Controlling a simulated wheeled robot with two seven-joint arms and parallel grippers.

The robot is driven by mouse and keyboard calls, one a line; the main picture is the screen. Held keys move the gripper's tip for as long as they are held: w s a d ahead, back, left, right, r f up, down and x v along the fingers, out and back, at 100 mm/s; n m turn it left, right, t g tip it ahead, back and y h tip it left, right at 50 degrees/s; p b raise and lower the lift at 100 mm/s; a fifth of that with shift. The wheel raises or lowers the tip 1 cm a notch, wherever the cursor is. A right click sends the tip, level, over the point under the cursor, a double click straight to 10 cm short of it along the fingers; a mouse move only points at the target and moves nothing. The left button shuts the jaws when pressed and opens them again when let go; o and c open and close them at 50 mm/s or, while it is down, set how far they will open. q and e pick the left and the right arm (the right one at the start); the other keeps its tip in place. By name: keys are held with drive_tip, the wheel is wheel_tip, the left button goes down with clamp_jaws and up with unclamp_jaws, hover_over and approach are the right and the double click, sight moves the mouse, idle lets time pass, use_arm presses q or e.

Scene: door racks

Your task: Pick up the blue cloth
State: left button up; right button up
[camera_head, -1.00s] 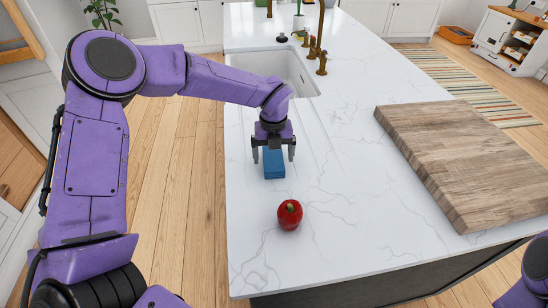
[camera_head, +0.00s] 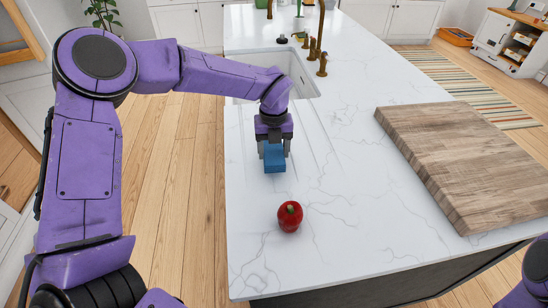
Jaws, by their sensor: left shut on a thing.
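The blue cloth (camera_head: 274,161) is a small blue block-like shape on the white marble counter, near the sink. My left gripper (camera_head: 274,154) points down over it, with its fingers shut on the cloth's two sides. The upper part of the cloth is hidden by the gripper. I cannot tell whether the cloth is clear of the counter. Of my right arm only a purple link shows at the lower right corner; its gripper is not in view.
A red pepper or apple-like item (camera_head: 290,216) sits on the white counter (camera_head: 330,255) in front of the cloth. A large wooden board (camera_head: 470,155) lies to the right. A sink (camera_head: 298,75) with brass taps (camera_head: 321,50) is behind. The counter between is clear.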

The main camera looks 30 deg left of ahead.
use_arm(q)
drive_tip(key=s+d+r+b, duration=0.2)
drive_tip(key=s+r+b, duration=0.3)
drive_tip(key=s+r, duration=0.5)
drive_tip(key=s, duration=0.3)
drive_tip(key=shift+s+d, duration=0.35)
drive_tip(key=shift+s, duration=0.05)
drive_tip(key=shift+r, duration=0.1)
drive_tip(key=shift+o, duration=0.6)
drive_tip(key=shift+w, duration=0.1)
